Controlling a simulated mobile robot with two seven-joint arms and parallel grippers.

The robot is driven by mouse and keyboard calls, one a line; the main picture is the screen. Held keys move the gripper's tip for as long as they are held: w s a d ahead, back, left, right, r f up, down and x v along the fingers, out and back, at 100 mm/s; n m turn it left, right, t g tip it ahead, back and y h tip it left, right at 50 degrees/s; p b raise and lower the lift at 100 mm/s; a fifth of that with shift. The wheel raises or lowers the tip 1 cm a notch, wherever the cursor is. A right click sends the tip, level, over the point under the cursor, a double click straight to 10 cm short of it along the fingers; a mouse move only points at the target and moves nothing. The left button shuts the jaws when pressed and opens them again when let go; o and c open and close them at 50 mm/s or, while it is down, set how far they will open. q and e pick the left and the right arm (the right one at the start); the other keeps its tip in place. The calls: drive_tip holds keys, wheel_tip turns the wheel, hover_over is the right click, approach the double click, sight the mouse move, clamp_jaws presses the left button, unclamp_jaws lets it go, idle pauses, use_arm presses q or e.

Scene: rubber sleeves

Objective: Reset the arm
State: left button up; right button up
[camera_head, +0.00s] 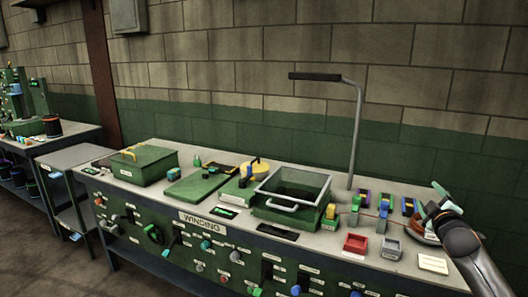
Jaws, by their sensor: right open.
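My right gripper (436,202) is at the right side of the head view, above the right end of the winding bench (435,280). Its jaws are open, and I see nothing between them. My right arm comes in from the lower right corner. The gripper and arm partly hide a round reddish item (425,232) on the bench. My left gripper is not in view.
A bent lamp (357,130) rises behind. A green case (144,163) sits at the left. The brick wall is behind.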

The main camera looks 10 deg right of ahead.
drive_tip(key=s+a+f+m+g+y, duration=0.25)
drive_tip(key=s+a+f, duration=0.35)
drive_tip(key=a+f, duration=0.65)
drive_tip(key=s+a+f+m+g+y, duration=0.1)
drive_tip(key=s+a+f+y, duration=0.4)
drive_tip(key=a+f, duration=0.7)
drive_tip(key=s+a+f+m+g, duration=0.1)
drive_tip(key=s+a+f, duration=0.3)
drive_tip(key=s, duration=0.4)
drive_tip(key=s+a+f+g+y, duration=0.1)
drive_tip(key=s+a+f, duration=0.3)
drive_tip(key=s, duration=0.5)
drive_tip(key=s+a+f+m+g, duration=0.1)
drive_tip(key=s+a+f, duration=0.3)
drive_tip(key=s, duration=0.4)
drive_tip(key=shift+s+f+m, duration=0.35)
drive_tip(key=shift+f, duration=0.2)
drive_tip(key=shift+y, duration=0.25)
